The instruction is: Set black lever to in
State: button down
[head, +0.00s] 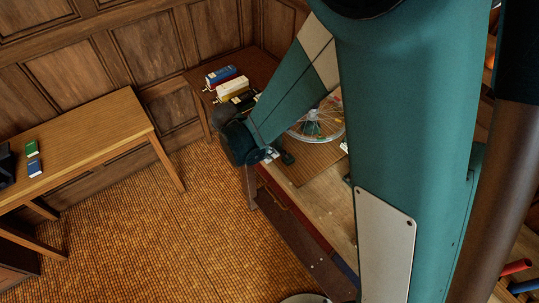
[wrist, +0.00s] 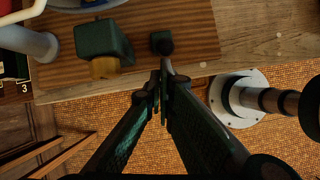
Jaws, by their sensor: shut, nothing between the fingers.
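A small black block with a round knob, which looks like the black lever (wrist: 162,41), sits at the edge of a brown striped board (wrist: 200,28) in the wrist view. Which way it is set I cannot tell. My gripper (wrist: 160,80) is shut and empty, its fingertips just short of the knob. Whether they touch it is unclear. In the head view my gripper (head: 269,154) is at the table's near left edge, beside a dark piece on the board (head: 312,164). My arm hides much of the table there.
A dark green block with a wooden knob (wrist: 103,45) and a grey cylinder (wrist: 30,42) stand left of the lever in the wrist view. A wire wheel (head: 318,122) lies behind. Blue (head: 220,75) and cream (head: 232,89) boxes stand at the back.

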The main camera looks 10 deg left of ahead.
jog(key=shift+w+d+r+g+y, duration=0.25)
jog(key=shift+r+g+y, duration=0.1)
jog(key=shift+g+y, duration=0.35)
dwell(0.3)
jog(key=w+d+r+g+y+b, duration=0.1)
jog(key=w+d+r+b, duration=0.2)
jog(key=w+d, duration=0.2)
jog(key=shift+w+d+g+y, duration=0.3)
jog(key=shift+w+d, duration=0.05)
dwell(0.8)
dwell(0.6)
